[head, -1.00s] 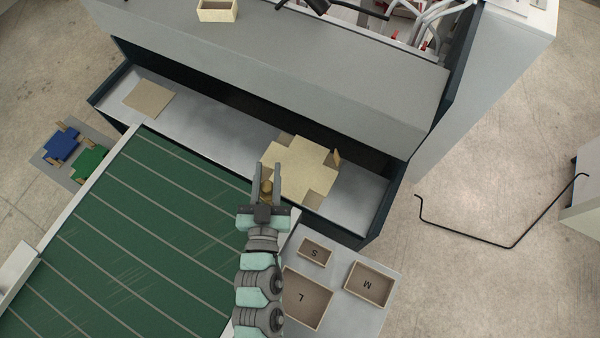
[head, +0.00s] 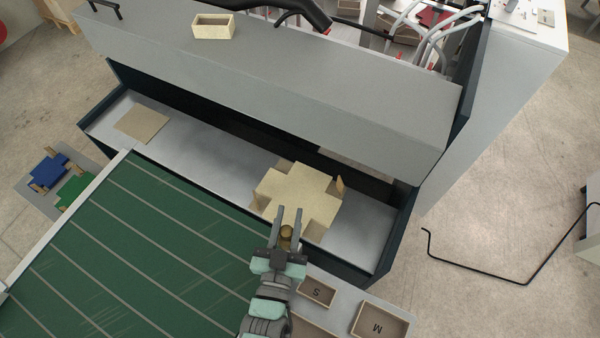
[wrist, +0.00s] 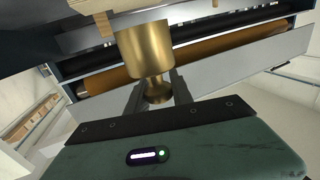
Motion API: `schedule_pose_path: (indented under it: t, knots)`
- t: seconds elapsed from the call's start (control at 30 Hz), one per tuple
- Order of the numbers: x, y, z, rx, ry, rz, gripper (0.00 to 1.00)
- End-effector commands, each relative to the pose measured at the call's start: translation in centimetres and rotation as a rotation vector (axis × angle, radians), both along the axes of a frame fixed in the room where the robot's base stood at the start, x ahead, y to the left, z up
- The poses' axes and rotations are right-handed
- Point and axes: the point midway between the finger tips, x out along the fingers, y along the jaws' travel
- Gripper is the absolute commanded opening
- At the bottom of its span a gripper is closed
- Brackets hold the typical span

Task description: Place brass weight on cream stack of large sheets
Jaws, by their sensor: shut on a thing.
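The brass weight (head: 286,235) is a cylinder with a narrow neck and knob. In the wrist view the weight (wrist: 148,48) shows large, with its knob end between the fingers. My gripper (head: 288,212) is shut on it. The cream stack of large sheets (head: 297,188) is cross-shaped and lies on the grey shelf of the machine. The gripper and weight appear just below the stack's lower edge in the head view, with the fingertips overlapping that edge. Their height above it cannot be told. The weight appears apart from the stack.
A tan square sheet (head: 142,123) lies on the shelf (head: 205,150) at left. The machine's grey hood (head: 270,80) overhangs behind the stack. The green slatted bed (head: 140,250) is at left. Trays marked S (head: 316,292) and M (head: 379,320) stand at lower right. Blue (head: 50,171) and green (head: 73,190) stacks lie far left.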

Motion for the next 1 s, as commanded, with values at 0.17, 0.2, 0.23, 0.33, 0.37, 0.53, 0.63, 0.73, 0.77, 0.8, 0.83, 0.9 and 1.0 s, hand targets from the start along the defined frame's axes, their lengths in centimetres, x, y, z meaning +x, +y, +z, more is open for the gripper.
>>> schedule_pose_path:
  t: [0.17,0.2,0.23,0.33,0.37,0.53,0.63,0.73,0.77,0.8,0.83,0.9,1.0]
  knots:
    - [1.8,-0.2,0.2,-0.001,-0.006,0.002,0.0]
    - [2.2,-0.3,0.1,-0.001,-0.004,0.001,0.0]
    - [2.6,-0.4,0.1,-0.003,-0.004,0.001,0.0]
    - [3.9,-0.6,0.4,-0.002,-0.007,0.0,0.0]
    - [4.3,-0.7,0.4,-0.001,-0.008,0.001,0.0]
    - [7.3,-1.3,0.5,-0.004,-0.006,0.0,0.0]
    - [9.6,-1.9,0.4,-0.005,-0.004,-0.003,0.0]
    - [11.5,-2.1,0.3,-0.002,-0.003,-0.001,0.0]
    - [12.0,-2.3,0.3,-0.002,-0.001,-0.002,0.0]
    - [12.6,-2.3,0.2,-0.003,0.0,-0.001,0.0]
    - [12.9,-2.3,0.3,-0.002,-0.002,0.0,0.0]
    - [13.6,-2.4,0.3,-0.001,-0.004,0.001,0.0]
    - [14.1,-2.5,0.2,0.0,-0.002,0.001,0.0]
